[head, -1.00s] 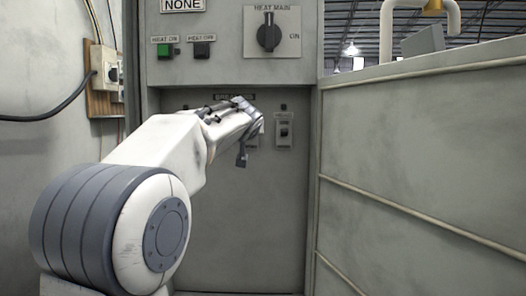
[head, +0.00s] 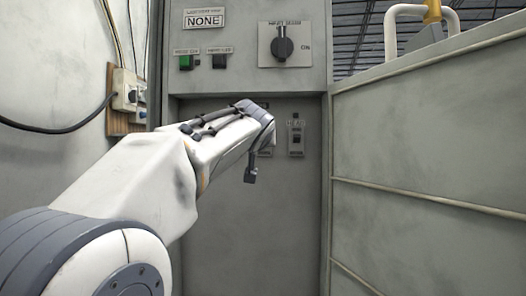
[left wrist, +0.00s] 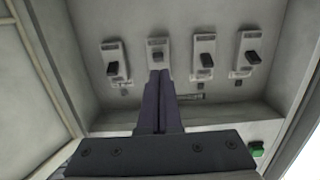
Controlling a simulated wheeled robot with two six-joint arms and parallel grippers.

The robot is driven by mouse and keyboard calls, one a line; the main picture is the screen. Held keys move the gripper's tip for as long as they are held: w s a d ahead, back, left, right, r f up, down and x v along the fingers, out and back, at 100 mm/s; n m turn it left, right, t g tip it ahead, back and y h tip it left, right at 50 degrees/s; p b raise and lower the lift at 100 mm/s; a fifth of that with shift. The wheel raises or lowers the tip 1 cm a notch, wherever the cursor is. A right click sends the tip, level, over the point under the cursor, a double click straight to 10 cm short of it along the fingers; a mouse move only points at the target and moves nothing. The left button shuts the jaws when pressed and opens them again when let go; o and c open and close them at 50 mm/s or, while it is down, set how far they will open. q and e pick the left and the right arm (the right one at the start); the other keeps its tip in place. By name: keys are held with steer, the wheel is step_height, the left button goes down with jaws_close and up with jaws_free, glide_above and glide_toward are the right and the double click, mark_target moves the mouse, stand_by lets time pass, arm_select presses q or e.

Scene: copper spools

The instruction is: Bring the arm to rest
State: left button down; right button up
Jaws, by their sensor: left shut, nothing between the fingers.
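My left arm reaches from the lower left toward a grey control cabinet in the head view. Its left gripper (head: 251,172) hangs in front of the recessed breaker panel (head: 218,232), its fingers mostly hidden behind the wrist. In the left wrist view the two dark fingers (left wrist: 159,76) lie together, shut and empty. Their tips overlap the lower part of one breaker switch (left wrist: 158,52) in the picture; I cannot tell whether they touch it. My right gripper is in no view.
Other breakers (left wrist: 205,57) sit in the same row. Above the recess are a green button (head: 186,62), a black button (head: 219,61) and a rotary knob (head: 283,43). A grey panelled wall (head: 430,150) closes the right side. A cabled box (head: 125,90) hangs at left.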

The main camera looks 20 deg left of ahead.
arm_select(q)
steer(key=shift+s+d+f, duration=0.1)
steer(key=shift+s+d, duration=0.1)
steer(key=shift+s, duration=0.15)
steer(key=shift+d, duration=0.1)
steer(key=s+d+f+m+g+h+p, duration=0.35)
steer(key=s+d+f+p, duration=0.3)
steer(key=d+f, duration=0.35)
steer(key=s+d+f+m+g+h+p, duration=0.4)
steer(key=d+f+p, duration=0.3)
steer(key=d, duration=0.4)
steer(key=s+d+f+m+g+p, duration=0.2)
steer(key=s+f+g+p, duration=0.2)
steer(key=s, duration=0.9)
steer(key=s+d+f+m+g+p, duration=0.15)
steer(key=s+f+g+p, duration=0.3)
steer(key=s, duration=0.75)
step_height(320, 180, up, 37)
steer(key=p, duration=3.7)
steer(key=shift+s+a+f+m, duration=0.15)
steer(key=shift+s+f+m, duration=0.05)
steer(key=shift+s+m, duration=0.2)
